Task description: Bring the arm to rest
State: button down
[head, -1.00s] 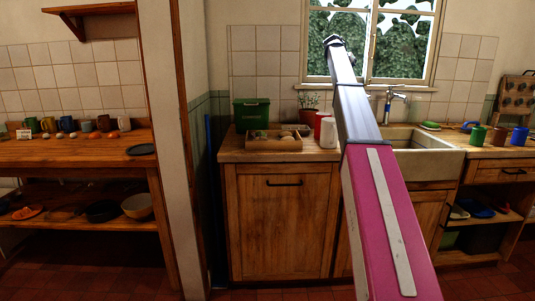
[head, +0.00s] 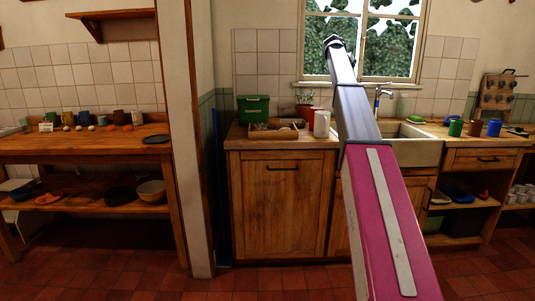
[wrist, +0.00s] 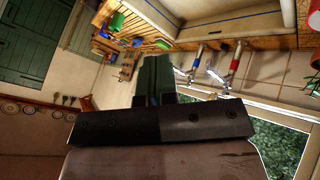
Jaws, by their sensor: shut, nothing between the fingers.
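My arm stretches up and away from the lower right of the head view, with my gripper (head: 333,41) at its far end, small and dark, in front of the window. In the wrist view my gripper (wrist: 155,60) shows its two fingers together, with nothing between them. The gripper appears raised above the counter and sink, apart from everything. Finger detail in the head view is too small to make out.
A counter (head: 285,143) holds a green box (head: 253,108), a wooden tray (head: 272,134) and a white canister (head: 321,123). The sink (head: 415,150) stands behind my arm. A post (head: 187,130) separates the left shelving (head: 85,150), which carries mugs and bowls. The visible floor (head: 120,280) is clear.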

jog(key=s+a+f+n+y, duration=0.1)
jog(key=s+a+f, duration=0.3)
jog(key=f, duration=0.9)
jog(key=s+a+f+n+y, duration=0.1)
jog(key=s+a+f+n, duration=0.15)
jog(key=s+f, duration=0.8)
jog(key=s+a+f+n+y, duration=0.15)
jog(key=a+f, duration=0.25)
jog(key=f, duration=1.3)
jog(key=s+a+f+y, duration=0.1)
jog(key=s+a+f, duration=0.2)
jog(key=s+f, duration=0.5)
jog(key=s+a+f+n+g+y, duration=0.1)
jog(key=s+a+f, duration=0.3)
jog(key=s+f, duration=0.5)
jog(key=s+a+f+g+y, duration=0.1)
jog(key=s+a+f, duration=0.3)
jog(key=s+f, duration=0.5)
jog(key=s+y, duration=0.1)
jog(key=s, duration=0.7)
jog(key=shift+f, duration=0.2)
